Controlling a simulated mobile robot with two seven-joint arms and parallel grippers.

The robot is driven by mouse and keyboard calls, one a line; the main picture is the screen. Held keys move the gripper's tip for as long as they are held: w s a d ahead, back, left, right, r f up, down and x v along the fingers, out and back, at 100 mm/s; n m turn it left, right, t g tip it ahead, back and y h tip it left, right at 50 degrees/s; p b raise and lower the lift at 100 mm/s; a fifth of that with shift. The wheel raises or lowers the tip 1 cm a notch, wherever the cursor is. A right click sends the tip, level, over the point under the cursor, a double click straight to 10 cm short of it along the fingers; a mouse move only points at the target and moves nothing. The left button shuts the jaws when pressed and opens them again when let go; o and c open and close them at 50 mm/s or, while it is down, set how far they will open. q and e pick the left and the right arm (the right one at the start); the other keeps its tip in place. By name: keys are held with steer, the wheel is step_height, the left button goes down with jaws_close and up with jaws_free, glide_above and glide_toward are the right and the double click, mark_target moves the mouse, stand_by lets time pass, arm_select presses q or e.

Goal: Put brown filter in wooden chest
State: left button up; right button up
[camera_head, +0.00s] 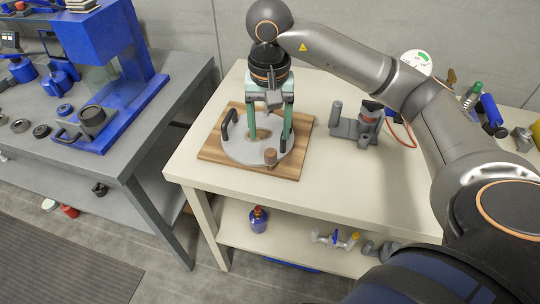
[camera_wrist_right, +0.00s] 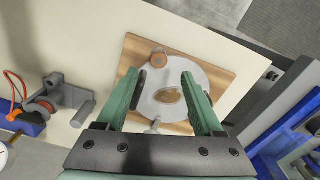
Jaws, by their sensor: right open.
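My right gripper (camera_head: 270,135) is open and points down over a round grey metal plate (camera_head: 242,147) on a wooden board (camera_head: 293,167). In the right wrist view the two green fingers (camera_wrist_right: 162,82) stand apart, with the plate between and beyond them. A small irregular brown patch (camera_wrist_right: 168,96) shows in the plate's middle; I cannot tell whether it is the brown filter or an opening. A brown round knob (camera_head: 270,157) sits at the plate's near edge. I cannot make out a wooden chest. My left gripper is out of view.
The cream table (camera_head: 225,187) has free room right of the board. A grey clamp-like device (camera_head: 354,128) and an orange cable (camera_head: 411,137) lie there. A blue press (camera_head: 130,95) stands on the grey bench at left. A blue bottle (camera_head: 258,219) stands on the lower shelf.

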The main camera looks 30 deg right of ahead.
mark_target(271, 151)
step_height(271, 151, down, 9)
steer(key=shift+s+f+p, duration=0.1)
steer(key=shift+f+p, duration=0.1)
steer(key=shift+p, duration=0.2)
jaws_close()
stand_by(0.5)
